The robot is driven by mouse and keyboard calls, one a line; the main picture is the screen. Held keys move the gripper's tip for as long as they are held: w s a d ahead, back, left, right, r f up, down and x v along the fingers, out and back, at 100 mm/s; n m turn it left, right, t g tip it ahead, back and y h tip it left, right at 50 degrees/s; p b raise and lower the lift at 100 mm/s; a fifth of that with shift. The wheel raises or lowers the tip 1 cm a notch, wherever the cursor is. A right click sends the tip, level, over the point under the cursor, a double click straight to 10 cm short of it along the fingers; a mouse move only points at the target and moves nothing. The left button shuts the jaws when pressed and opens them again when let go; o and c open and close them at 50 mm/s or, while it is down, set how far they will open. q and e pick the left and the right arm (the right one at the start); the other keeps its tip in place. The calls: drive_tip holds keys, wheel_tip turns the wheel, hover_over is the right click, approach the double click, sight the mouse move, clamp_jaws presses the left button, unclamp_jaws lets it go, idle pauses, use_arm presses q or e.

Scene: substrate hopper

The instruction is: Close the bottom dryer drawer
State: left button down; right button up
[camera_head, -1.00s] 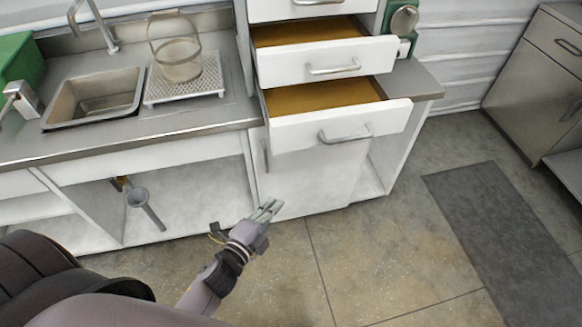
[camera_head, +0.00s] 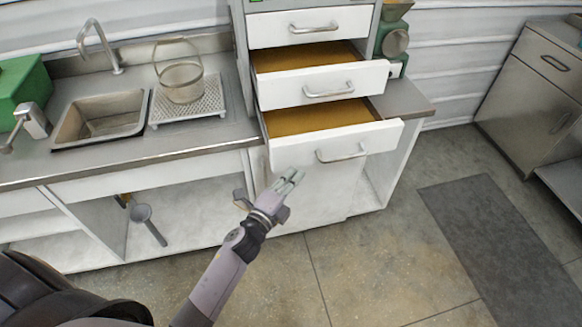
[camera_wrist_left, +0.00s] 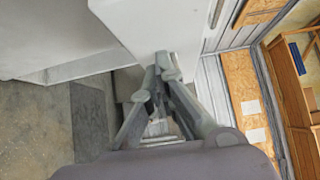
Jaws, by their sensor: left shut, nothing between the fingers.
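The bottom dryer drawer (camera_head: 290,155) stands pulled out, with a white front, a bar handle (camera_head: 342,153) and a tan inside. The middle drawer (camera_head: 277,96) above it is also pulled out. The top drawer (camera_head: 270,30) looks shut. My left gripper (camera_head: 291,177) is shut and empty, just below and in front of the left part of the bottom drawer's front. In the left wrist view the closed fingers (camera_wrist_left: 166,68) are close to a white panel (camera_wrist_left: 150,25), likely the drawer front; I cannot tell whether they touch. My right gripper is not in view.
A counter (camera_head: 130,163) with a sink (camera_head: 98,120) and a wire basket (camera_head: 182,80) on a white rack lies left of the drawers. A steel cabinet (camera_head: 535,100) stands at the right. The floor with a dark mat (camera_head: 490,235) is clear.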

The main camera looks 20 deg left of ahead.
use_arm(q)
drive_tip(key=shift+w+a, duration=0.75)
drive_tip(key=shift+w, duration=0.15)
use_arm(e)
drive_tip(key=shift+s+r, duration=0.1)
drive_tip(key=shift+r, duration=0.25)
